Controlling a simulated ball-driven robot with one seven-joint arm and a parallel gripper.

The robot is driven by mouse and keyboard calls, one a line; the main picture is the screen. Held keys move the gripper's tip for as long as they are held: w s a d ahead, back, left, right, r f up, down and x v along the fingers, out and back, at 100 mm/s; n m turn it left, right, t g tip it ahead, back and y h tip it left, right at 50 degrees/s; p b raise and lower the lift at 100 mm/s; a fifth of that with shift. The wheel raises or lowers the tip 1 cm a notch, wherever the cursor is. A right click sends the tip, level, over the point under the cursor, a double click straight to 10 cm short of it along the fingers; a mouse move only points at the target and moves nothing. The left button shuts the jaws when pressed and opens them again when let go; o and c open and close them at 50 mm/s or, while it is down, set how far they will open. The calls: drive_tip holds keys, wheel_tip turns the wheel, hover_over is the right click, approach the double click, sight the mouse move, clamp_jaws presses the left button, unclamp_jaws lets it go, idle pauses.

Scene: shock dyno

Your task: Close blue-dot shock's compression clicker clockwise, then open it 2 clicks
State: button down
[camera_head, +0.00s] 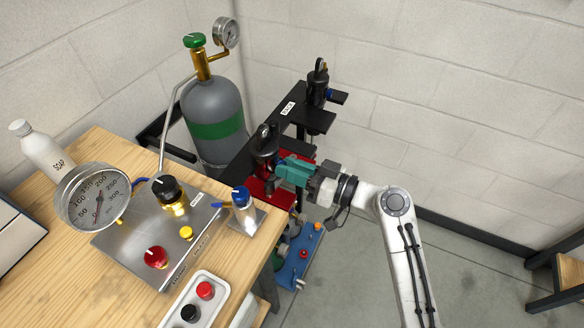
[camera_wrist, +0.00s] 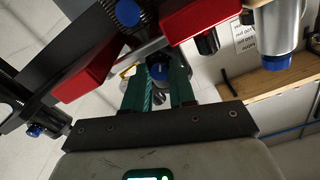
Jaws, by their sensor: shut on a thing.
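My gripper (camera_head: 288,172) has teal fingers and reaches in from the right at the near black shock (camera_head: 265,146) on the dyno frame. In the wrist view my gripper (camera_wrist: 159,82) is shut on a small dark knob with a blue face (camera_wrist: 158,72), between the fingertips. Whether this is the compression clicker, and its click position, I cannot tell. A larger blue round part (camera_wrist: 128,13) shows just above it. A second black shock (camera_head: 318,82) stands farther back. A blue dot on either shock is not clear in the head view.
A wooden bench (camera_head: 60,250) at left holds a steel panel with a gauge (camera_head: 97,197) and knobs. A grey gas cylinder (camera_head: 212,105) stands behind. Red blocks (camera_wrist: 85,70) flank the fingers closely. The floor (camera_head: 480,262) at right is mostly free.

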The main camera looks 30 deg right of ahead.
idle(0.3)
drive_tip(key=c, duration=0.9)
unclamp_jaws()
drive_tip(key=b+v, duration=0.2)
drive_tip(key=v, duration=0.9)
drive_tip(key=shift+f+b, duration=0.1)
drive_tip(key=shift+b, duration=0.3)
